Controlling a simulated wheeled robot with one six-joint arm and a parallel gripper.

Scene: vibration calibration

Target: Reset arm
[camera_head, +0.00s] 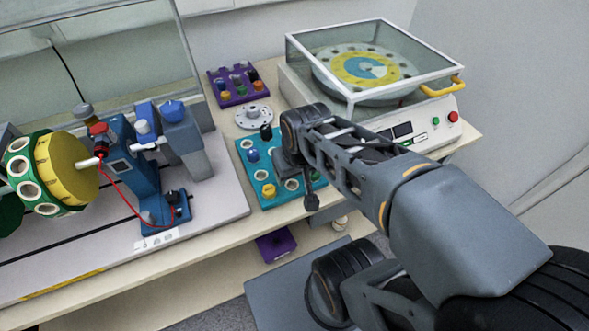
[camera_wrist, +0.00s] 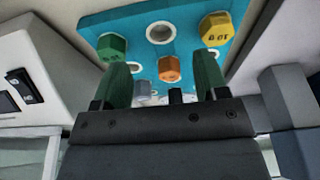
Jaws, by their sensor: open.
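My gripper (camera_wrist: 163,66) is open, with two green fingers spread apart and nothing between them in the wrist view. An empty round hole shows between the green and yellow weights. In the head view my arm reaches from the lower right over the same teal rack (camera_head: 246,146) and covers part of it. I cannot make out the fingers there.
A machine with a clear cover (camera_head: 372,38) and yellow handle stands behind my arm. A purple rack (camera_head: 231,99) and a grey flanged disc (camera_head: 253,116) sit beside the teal rack. A blue-and-yellow test rig (camera_head: 124,165) with a thin red wire stands on the left.

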